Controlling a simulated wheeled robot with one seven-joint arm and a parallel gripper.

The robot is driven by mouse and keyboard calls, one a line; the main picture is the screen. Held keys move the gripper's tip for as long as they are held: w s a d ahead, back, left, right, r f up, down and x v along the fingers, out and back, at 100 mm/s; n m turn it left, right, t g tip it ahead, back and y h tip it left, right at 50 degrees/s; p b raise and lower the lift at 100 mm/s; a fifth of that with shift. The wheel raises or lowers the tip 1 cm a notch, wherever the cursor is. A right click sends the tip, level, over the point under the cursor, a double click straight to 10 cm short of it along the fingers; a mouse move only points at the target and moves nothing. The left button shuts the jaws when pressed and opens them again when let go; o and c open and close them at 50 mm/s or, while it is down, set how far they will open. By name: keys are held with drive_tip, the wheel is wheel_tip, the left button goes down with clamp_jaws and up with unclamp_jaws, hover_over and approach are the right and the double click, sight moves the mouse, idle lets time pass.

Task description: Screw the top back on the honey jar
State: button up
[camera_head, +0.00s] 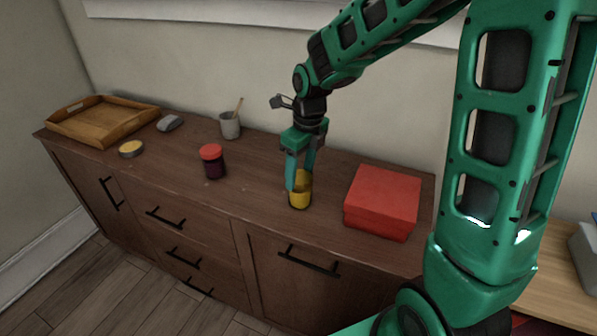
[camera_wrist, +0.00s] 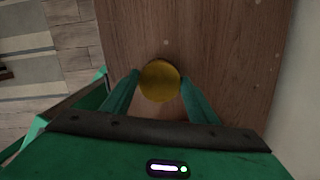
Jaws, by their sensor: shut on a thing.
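The honey jar (camera_head: 300,199) is a yellow, round jar. It stands upright on the wooden sideboard, left of the red box. My gripper (camera_head: 301,184) points down over it and is shut on it, with its fingers on either side of its upper part. In the wrist view a plain yellow round face (camera_wrist: 159,82) shows between the fingertips; I cannot tell whether it is a lid or the honey. A low, round, yellow-topped piece (camera_head: 131,149) lies apart at the left; I cannot tell whether it is a lid or a tin.
A dark jar with a red lid (camera_head: 211,162) stands left of my gripper. A grey cup with a stick (camera_head: 230,126), a grey object (camera_head: 170,123) and a wooden tray (camera_head: 100,121) are farther left. The red box (camera_head: 382,202) is close on the right. The sideboard's front edge is near.

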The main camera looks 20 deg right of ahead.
drive_tip(key=shift+m, duration=1.1)
drive_tip(key=o, duration=1.2)
drive_tip(key=shift+r, duration=3)
drive_tip(key=shift+d, duration=0.1)
drive_tip(key=s+d+r+n+h, duration=0.1)
drive_tip(key=s+d+r+n, duration=0.1)
drive_tip(key=s+d+n, duration=1.1)
drive_tip(key=s+n, duration=0.2)
drive_tip(key=s, duration=0.1)
drive_tip(key=s+d+f+n, duration=0.1)
drive_tip(key=s+d+n, duration=0.1)
drive_tip(key=s+n, duration=0.3)
drive_tip(key=s+d+f+n+g, duration=0.1)
drive_tip(key=s+d+n, duration=0.1)
drive_tip(key=s+n, duration=0.3)
drive_tip(key=shift+s, duration=1.05)
